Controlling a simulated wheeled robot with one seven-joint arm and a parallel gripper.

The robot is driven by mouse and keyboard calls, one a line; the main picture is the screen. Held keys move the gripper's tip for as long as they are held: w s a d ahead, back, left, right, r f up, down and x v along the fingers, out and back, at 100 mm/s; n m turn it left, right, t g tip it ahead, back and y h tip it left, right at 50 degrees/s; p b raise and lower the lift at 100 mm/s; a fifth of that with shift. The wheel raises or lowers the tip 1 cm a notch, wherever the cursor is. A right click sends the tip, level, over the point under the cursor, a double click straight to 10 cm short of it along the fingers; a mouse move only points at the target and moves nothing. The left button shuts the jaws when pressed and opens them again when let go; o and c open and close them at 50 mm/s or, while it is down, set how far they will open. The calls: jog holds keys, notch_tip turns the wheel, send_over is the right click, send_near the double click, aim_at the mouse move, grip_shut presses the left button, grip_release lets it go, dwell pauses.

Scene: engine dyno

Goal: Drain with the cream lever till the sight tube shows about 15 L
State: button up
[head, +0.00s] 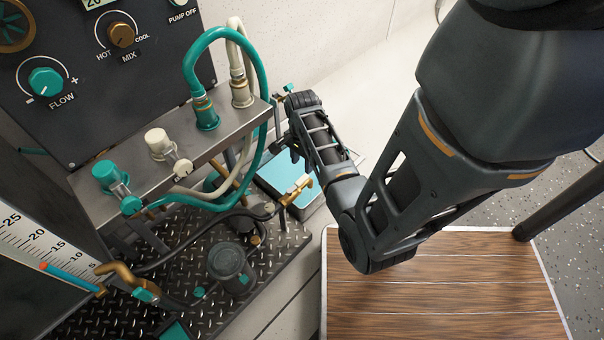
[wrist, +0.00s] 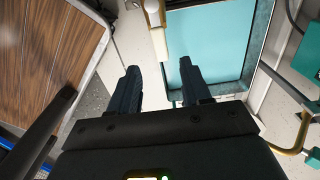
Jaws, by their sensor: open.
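The sight tube (head: 70,278) lies along a white scale at the lower left of the head view. It holds blue liquid, with an orange-red mark at its upper end, around the 15 to 20 numbers; I cannot read it exactly. A brass valve with a cream-coloured handle (head: 302,184) sits above the turquoise tray in the head view. A cream and brass piece (wrist: 153,12), apparently this lever, shows at the top edge of the wrist view. My gripper (wrist: 159,72) is open and empty over the tray's left side, its fingers short of that piece. The head view hardly shows the fingers.
The turquoise tray (head: 270,166) lies beside the dyno's tread-plate base (head: 190,250). Teal (head: 108,172) and cream (head: 158,142) knobs and looping hoses crowd the steel shelf. A wooden platform (head: 440,300) stands at the lower right. Pale floor is clear behind my arm.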

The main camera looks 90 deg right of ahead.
aim_at(302, 179)
notch_tip(302, 179, down, 7)
jog(key=b, duration=0.3)
jog(key=shift+f, duration=0.15)
grip_shut()
dwell(0.3)
